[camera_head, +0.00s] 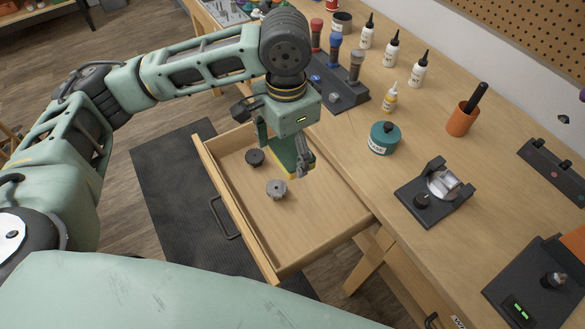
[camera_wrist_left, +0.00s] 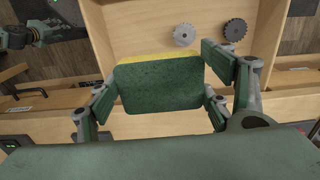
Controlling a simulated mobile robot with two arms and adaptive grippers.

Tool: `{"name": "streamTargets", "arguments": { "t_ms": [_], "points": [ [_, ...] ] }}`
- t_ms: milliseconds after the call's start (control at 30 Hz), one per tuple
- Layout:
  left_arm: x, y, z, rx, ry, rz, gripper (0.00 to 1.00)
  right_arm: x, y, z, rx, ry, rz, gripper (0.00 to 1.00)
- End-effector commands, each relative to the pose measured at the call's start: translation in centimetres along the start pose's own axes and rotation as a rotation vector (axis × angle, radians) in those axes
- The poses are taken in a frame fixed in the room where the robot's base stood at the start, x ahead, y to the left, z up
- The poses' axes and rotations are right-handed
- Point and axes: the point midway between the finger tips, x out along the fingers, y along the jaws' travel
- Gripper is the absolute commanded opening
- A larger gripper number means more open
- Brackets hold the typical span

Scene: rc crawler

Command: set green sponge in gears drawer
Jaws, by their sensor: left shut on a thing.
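My left gripper (camera_head: 286,158) is over the open gears drawer (camera_head: 318,218), at its inner side. In the left wrist view my left gripper (camera_wrist_left: 160,92) is shut on the green sponge (camera_wrist_left: 158,85), which has a yellow layer along its far edge. In the head view the sponge (camera_head: 284,155) is mostly hidden by the gripper. A dark gear (camera_head: 255,157) and a grey gear (camera_head: 276,189) lie on the drawer floor, and both show in the left wrist view. I cannot tell whether the sponge touches the drawer floor. My right gripper is not in view.
The near half of the drawer floor is bare. A dark mat (camera_head: 177,190) lies on the floor.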

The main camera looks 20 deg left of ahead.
Motion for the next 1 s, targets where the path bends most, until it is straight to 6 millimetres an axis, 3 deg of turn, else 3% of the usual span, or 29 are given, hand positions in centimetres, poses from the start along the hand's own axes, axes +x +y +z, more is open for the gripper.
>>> {"name": "streamTargets", "arguments": {
  "t_ms": [33,200,400,667,1000],
  "points": [
    [1.2,0.2,-1.1,0.104,-0.001,0.008,0.49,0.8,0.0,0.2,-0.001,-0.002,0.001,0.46],
    [3.3,-0.2,-3.6,0.440,-0.001,0.007,0.49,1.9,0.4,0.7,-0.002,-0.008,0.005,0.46],
    [5.3,-0.3,-5.0,0.705,-0.002,0.001,0.49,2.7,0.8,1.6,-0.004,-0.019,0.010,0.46],
    [7.6,-0.3,-5.2,0.803,-0.006,0.000,0.49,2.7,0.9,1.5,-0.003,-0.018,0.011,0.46],
    [16.4,-0.3,-5.1,0.803,-0.006,0.000,0.49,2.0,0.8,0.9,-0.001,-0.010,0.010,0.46]
  ]
}}
